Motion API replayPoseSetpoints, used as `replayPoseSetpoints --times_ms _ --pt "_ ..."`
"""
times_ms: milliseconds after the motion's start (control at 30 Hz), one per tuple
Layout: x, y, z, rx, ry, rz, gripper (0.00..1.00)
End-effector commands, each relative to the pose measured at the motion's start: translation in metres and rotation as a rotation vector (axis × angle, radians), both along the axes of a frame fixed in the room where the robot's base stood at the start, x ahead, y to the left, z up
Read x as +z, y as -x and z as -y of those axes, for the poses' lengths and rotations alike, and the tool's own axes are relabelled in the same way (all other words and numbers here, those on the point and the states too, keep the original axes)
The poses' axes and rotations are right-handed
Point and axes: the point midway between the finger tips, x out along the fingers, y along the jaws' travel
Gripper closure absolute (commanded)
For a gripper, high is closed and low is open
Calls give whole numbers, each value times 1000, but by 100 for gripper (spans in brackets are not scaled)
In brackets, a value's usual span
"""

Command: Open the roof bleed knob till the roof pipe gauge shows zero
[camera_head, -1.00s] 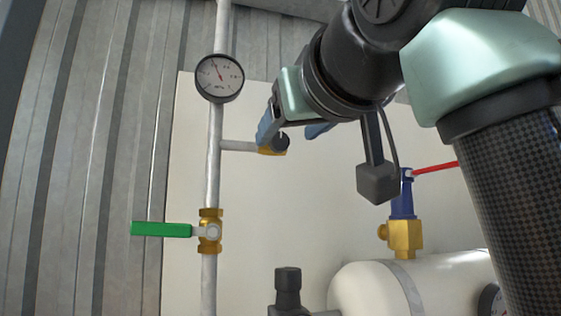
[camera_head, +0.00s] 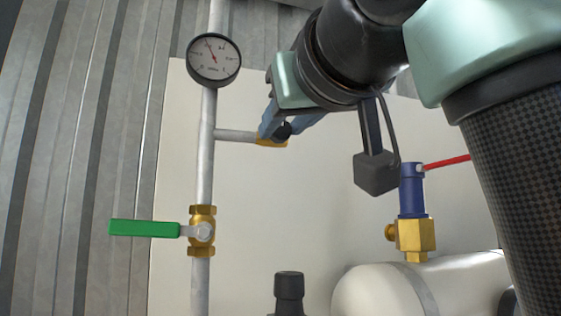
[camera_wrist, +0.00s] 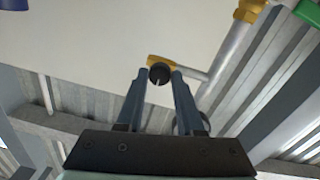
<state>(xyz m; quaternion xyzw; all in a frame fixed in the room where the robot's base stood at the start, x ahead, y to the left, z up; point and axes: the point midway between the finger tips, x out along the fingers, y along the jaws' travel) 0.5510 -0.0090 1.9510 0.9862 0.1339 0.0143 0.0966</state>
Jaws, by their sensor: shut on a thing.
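The black roof bleed knob (camera_head: 283,132) sits on a small brass fitting (camera_head: 270,142) at the end of a short side pipe. My gripper (camera_head: 279,131) is shut on the knob, with a blue finger on either side. The wrist view shows the dark knob (camera_wrist: 160,73) between my fingertips, with a pale mark on its face. The round roof pipe gauge (camera_head: 214,60) is at upper left on the vertical pipe (camera_head: 205,150). Its red needle points up and slightly left, away from the scale's lower end; the numbers are too small to read.
A brass valve with a green handle (camera_head: 145,228) pointing left is lower on the pipe. A white tank (camera_head: 375,290) carries a brass and blue valve (camera_head: 411,190) with a red lever (camera_head: 446,162). A black fitting (camera_head: 289,290) stands at the bottom. A pale panel is behind.

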Motion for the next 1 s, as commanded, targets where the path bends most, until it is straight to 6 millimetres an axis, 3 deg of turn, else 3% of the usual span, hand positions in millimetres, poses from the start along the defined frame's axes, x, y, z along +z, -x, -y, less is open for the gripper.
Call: replayPoseSetpoints --times_ms 467,1000 --pt "-2 -2 0 -2 55 14 100" --pt "-2 -2 1 -3 475 149 100"
